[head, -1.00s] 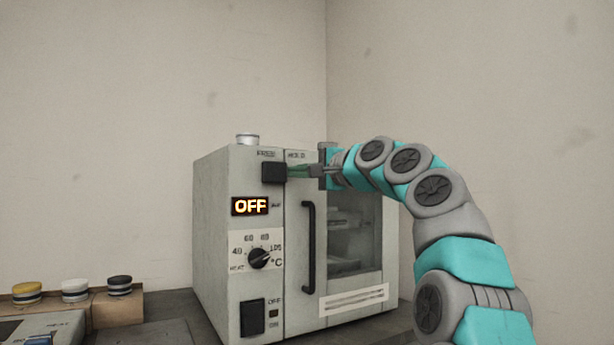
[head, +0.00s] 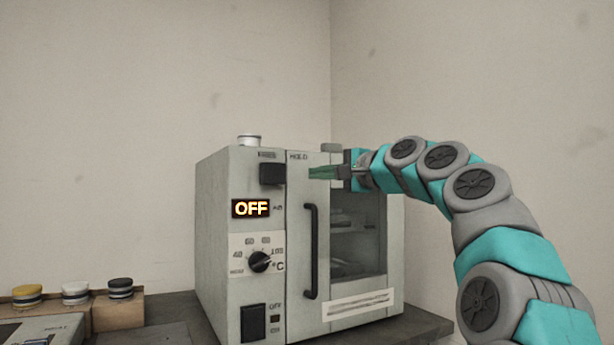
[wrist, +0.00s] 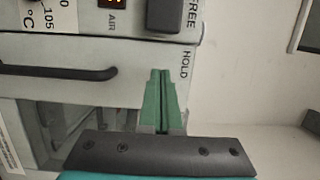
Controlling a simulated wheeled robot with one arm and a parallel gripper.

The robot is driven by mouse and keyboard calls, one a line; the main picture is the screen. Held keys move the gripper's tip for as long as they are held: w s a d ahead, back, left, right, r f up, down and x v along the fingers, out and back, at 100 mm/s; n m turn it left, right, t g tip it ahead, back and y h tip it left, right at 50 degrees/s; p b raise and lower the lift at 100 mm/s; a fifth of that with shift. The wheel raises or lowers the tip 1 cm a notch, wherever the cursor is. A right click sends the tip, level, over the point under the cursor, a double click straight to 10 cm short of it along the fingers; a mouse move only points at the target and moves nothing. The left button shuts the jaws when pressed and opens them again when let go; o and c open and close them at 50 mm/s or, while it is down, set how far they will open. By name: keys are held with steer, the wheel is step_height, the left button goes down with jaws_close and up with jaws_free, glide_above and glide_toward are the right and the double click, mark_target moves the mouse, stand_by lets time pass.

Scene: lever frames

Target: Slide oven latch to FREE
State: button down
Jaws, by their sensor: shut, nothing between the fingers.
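The oven (head: 220,240) stands on the counter, its door shut. The latch is a black block (head: 272,173) at the top of the oven's front, on the control panel left of the door seam. It sits under the FREE label, and the HOLD label is right of it on the door. In the wrist view the latch (wrist: 164,16) is beside the word FREE. My gripper (head: 311,173) has green fingers, is shut and empty, and is in front of the door's upper part, right of the latch with a gap between. Its fingertips (wrist: 160,72) also show in the wrist view.
The black door handle (head: 309,250) runs vertically below my gripper. A lit OFF display (head: 251,208), a dial (head: 260,262) and a black switch (head: 253,323) are on the panel. Capped jars (head: 76,291) stand at left. A white-lidded item (head: 248,140) is on the oven top.

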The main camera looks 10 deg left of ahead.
steer(key=v, duration=0.8)
steer(key=shift+b, duration=0.45)
steer(key=shift+f, duration=0.1)
steer(key=s+a+f+n+g+h, duration=0.15)
steer(key=s+f, duration=0.25)
steer(key=f, duration=0.6)
steer(key=s+f+n+g+h, duration=0.25)
steer(key=s+f, duration=0.25)
steer(key=f, duration=0.5)
steer(key=s+a+f+n+g+h, duration=0.15)
steer(key=s+f, duration=0.25)
steer(key=f, duration=0.6)
steer(key=s+d+f+n+g+h, duration=0.1)
steer(key=s+d+f+g+h, duration=0.1)
steer(key=s+d+f, duration=0.3)
steer(key=s+d+f+n+g+h, duration=0.1)
steer(key=s+d+f+g+h, duration=0.2)
steer(key=s+f, duration=1)
steer(key=s+d+f+n+g+h, duration=0.1)
steer(key=s+d+f+g+h, duration=0.2)
steer(key=s+d+f, duration=0.5)
steer(key=s+f, duration=0.2)
steer(key=s, duration=0.2)
steer(key=shift+d, duration=0.2)
